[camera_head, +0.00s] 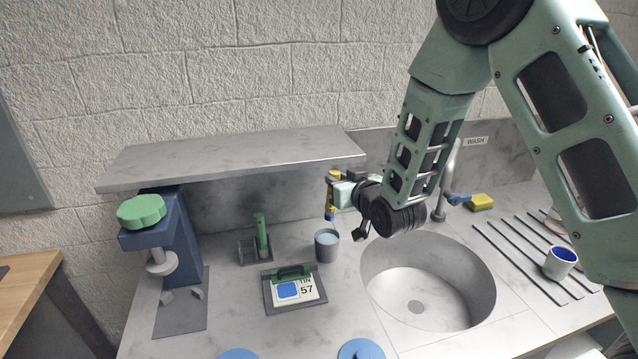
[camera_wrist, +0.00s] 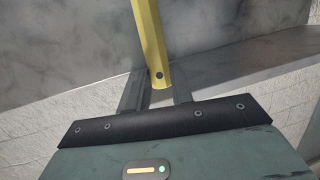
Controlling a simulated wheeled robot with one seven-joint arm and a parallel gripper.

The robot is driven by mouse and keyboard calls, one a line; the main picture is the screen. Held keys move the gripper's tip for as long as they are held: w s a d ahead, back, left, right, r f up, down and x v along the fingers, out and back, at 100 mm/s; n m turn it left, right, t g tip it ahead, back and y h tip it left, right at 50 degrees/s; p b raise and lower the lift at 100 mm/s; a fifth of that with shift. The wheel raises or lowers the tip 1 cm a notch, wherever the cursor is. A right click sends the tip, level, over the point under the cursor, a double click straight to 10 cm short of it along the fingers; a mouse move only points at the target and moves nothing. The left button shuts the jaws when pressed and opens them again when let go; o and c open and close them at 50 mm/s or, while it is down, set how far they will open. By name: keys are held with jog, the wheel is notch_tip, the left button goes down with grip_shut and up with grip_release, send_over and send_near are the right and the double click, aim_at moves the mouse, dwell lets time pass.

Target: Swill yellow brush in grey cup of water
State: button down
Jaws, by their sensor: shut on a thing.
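In the wrist view the yellow handle (camera_wrist: 152,45) stands between the two fingers of my gripper (camera_wrist: 158,90). The grey cup (camera_head: 327,246) stands on the counter just left of the sink, with blue-grey water showing at its top. The brush's lower end is over the cup, close to the rim. I cannot tell whether the tip is inside the cup.
The round sink (camera_head: 420,285) lies right of the cup. A stone shelf (camera_head: 235,158) overhangs behind. A white-and-blue cup (camera_head: 560,264) and yellow sponge (camera_head: 481,202) sit at right.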

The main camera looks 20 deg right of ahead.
aim_at(333, 219)
jog(key=f+b, duration=0.3)
jog(key=f, duration=0.1)
jog(key=f+b, duration=0.3)
jog(key=f, duration=0.1)
jog(key=f+b, duration=0.4)
jog(key=shift+w+a+f, duration=0.15)
jog(key=shift+w+a, duration=0.15)
jog(key=shift+d, duration=0.15)
dwell(0.4)
